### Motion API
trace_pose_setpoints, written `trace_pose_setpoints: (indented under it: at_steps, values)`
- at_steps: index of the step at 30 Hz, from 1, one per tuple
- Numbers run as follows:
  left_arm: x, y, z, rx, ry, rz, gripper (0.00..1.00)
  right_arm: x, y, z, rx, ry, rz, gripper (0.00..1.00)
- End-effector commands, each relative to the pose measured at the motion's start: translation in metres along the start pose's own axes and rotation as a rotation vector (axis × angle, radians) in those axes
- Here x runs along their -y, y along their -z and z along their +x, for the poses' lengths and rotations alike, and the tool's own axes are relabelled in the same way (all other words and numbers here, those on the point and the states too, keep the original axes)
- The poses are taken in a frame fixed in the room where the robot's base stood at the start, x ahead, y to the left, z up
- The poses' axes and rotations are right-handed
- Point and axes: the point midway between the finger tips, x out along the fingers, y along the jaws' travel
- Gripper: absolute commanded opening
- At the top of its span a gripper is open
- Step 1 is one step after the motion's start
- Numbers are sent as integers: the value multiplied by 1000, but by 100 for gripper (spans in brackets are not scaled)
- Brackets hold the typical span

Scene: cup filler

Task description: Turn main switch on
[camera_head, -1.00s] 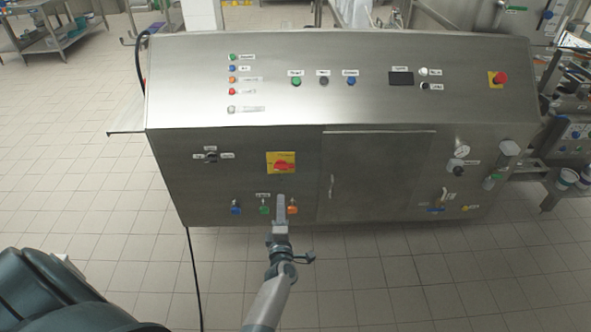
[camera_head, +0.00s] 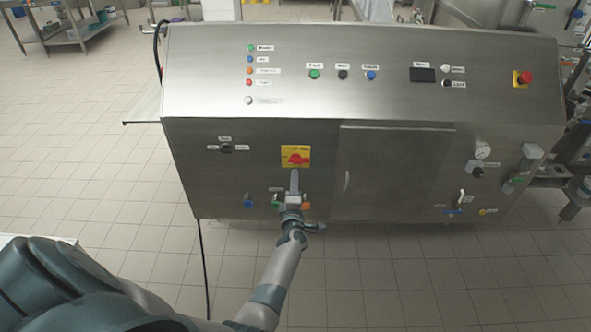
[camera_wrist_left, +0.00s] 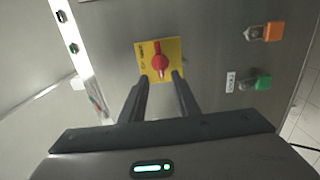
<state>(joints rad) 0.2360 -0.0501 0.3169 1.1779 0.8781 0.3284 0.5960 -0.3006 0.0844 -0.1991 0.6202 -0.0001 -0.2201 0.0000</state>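The main switch is a red rotary knob (camera_head: 295,159) on a yellow square plate (camera_head: 304,149), on the front of the steel cabinet. In the head view its handle lies roughly sideways. My left gripper (camera_head: 294,173) is just below the plate, pointing at the cabinet. In the left wrist view, its two fingers (camera_wrist_left: 160,80) are apart with nothing between them. The red knob (camera_wrist_left: 160,63) and yellow plate (camera_wrist_left: 147,50) show straight ahead, just beyond the fingertips. I cannot tell whether the fingers touch the plate. My right gripper is not in view.
A black selector (camera_head: 227,148) is to the left, and a cabinet door (camera_head: 390,175) to the right. A red emergency stop (camera_head: 525,77) is at upper right.

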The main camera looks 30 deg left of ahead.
Motion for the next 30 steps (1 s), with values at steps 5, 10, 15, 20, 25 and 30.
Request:
trace_pose_setpoints:
  at_steps: [5,10,15,20,25,30]
  values:
    - [3,0,34,1,-2,-1,29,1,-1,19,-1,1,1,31]
    - [3,0,62,0,-1,-1,29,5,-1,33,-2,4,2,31]
    - [3,-1,80,1,0,0,29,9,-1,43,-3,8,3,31]
    - [1,0,87,1,1,0,29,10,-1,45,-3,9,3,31]
    - [0,0,88,1,1,0,29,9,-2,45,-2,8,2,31]
    - [0,0,88,1,1,0,22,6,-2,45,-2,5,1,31]
